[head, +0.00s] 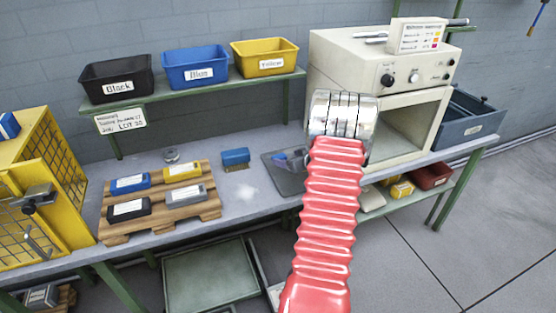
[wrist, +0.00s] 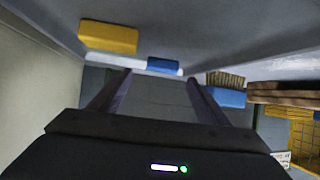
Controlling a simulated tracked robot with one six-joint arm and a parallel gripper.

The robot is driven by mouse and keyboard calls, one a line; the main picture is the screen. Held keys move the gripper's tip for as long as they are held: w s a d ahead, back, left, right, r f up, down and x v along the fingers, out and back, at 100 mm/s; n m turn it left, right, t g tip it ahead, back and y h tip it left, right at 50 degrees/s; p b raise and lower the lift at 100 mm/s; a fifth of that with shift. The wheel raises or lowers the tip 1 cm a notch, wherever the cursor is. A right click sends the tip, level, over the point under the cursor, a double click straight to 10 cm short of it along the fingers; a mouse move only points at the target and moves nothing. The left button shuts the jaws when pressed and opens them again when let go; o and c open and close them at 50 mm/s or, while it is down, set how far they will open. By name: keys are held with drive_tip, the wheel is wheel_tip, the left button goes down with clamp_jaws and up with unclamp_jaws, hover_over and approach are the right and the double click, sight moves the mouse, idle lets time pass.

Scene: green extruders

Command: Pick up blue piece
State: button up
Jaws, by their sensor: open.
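A blue piece (head: 130,183) with a white label lies on the wooden pallet at the left of the bench, beside yellow, black and grey pieces. In the wrist view, a small blue block (wrist: 163,65) shows beyond the finger tips, near a larger yellow block (wrist: 108,37); I cannot tell whether it is the same blue piece. My gripper (wrist: 159,76) is open, with nothing visible between its fingers. In the head view, its fingers are hidden behind my silver wrist, in front of the white machine's opening.
A blue brush (head: 235,156) lies on the bench, right of the pallet (head: 204,209). A grey tray (head: 290,183) holds a blue item beside my arm. The white machine (head: 345,65) stands at the right. Black, blue and yellow bins (head: 265,67) stand on the shelf behind.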

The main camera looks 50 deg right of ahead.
sight(279, 156)
drive_tip(key=shift+w+f, duration=0.15)
drive_tip(key=shift+w, duration=0.05)
drive_tip(key=shift+x, duration=2.55)
drive_tip(key=shift+a, duration=0.1)
drive_tip(key=shift+c, duration=0.3)
drive_tip(key=c, duration=1.1)
